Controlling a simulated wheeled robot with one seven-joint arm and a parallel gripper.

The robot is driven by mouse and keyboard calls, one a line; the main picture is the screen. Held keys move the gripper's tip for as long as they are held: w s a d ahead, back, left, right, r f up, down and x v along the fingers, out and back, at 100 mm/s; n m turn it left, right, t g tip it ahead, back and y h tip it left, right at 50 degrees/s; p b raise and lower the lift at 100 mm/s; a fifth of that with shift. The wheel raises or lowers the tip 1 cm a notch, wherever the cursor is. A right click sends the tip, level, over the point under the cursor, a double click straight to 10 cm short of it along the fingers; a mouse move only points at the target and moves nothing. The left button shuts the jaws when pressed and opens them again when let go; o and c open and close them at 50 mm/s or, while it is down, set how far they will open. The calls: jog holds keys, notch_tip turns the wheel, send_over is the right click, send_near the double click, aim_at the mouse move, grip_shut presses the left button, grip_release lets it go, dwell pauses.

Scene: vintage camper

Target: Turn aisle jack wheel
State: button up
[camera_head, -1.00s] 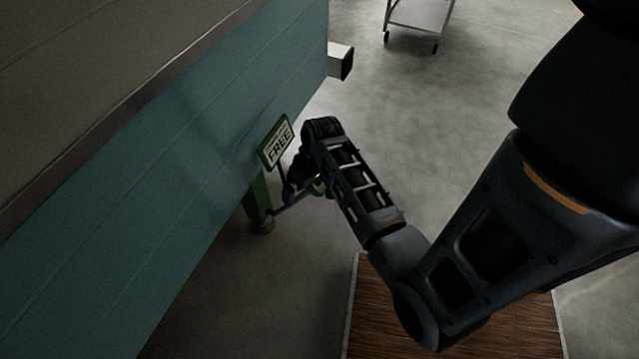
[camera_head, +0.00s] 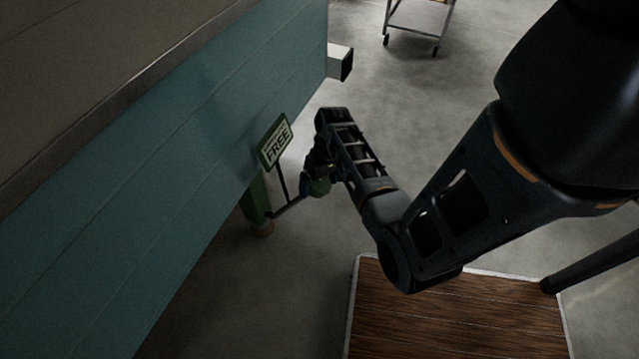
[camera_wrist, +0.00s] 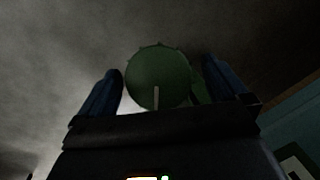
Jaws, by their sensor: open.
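The jack wheel is a round green disc with small knobs on its rim and a pale line on its face. It fills the middle of the wrist view (camera_wrist: 157,78), between the two blue fingers of my gripper (camera_wrist: 163,88), which are apart. In the head view the wheel (camera_head: 319,187) shows partly beside my gripper (camera_head: 312,172), at the end of a dark shaft. The shaft runs to a green jack leg (camera_head: 256,203) under the camper. I cannot tell whether the fingers touch the wheel.
A green sign reading FREE (camera_head: 276,141) stands by the teal camper wall (camera_head: 170,170), close left of my gripper. A pale beam end (camera_head: 341,62) juts from the camper. A wooden platform (camera_head: 455,310) lies at lower right. A wheeled cart (camera_head: 418,18) stands at the back.

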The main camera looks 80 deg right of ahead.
jog(key=shift+f, duration=0.15)
jog(key=shift+c, duration=0.3)
jog(key=c, duration=1)
jog(key=shift+o, duration=0.2)
jog(key=shift+p, duration=0.3)
jog(key=shift+w+r+m+y+p, duration=0.1)
jog(key=shift+r+m+y+p, duration=0.15)
jog(key=shift+m+p, duration=0.35)
jog(key=shift+m+t+y+p, duration=0.35)
jog(key=shift+m+t+p, duration=0.15)
jog(key=shift+m+p, duration=0.4)
jog(key=shift+d+f+m+t+y+p, duration=0.1)
jog(key=shift+m+t+y+p, duration=0.25)
jog(key=shift+m, duration=0.75)
jog(key=shift+f+m+t+y+p, duration=0.15)
jog(key=shift+m+t+p, duration=0.35)
jog(key=shift+m, duration=0.6)
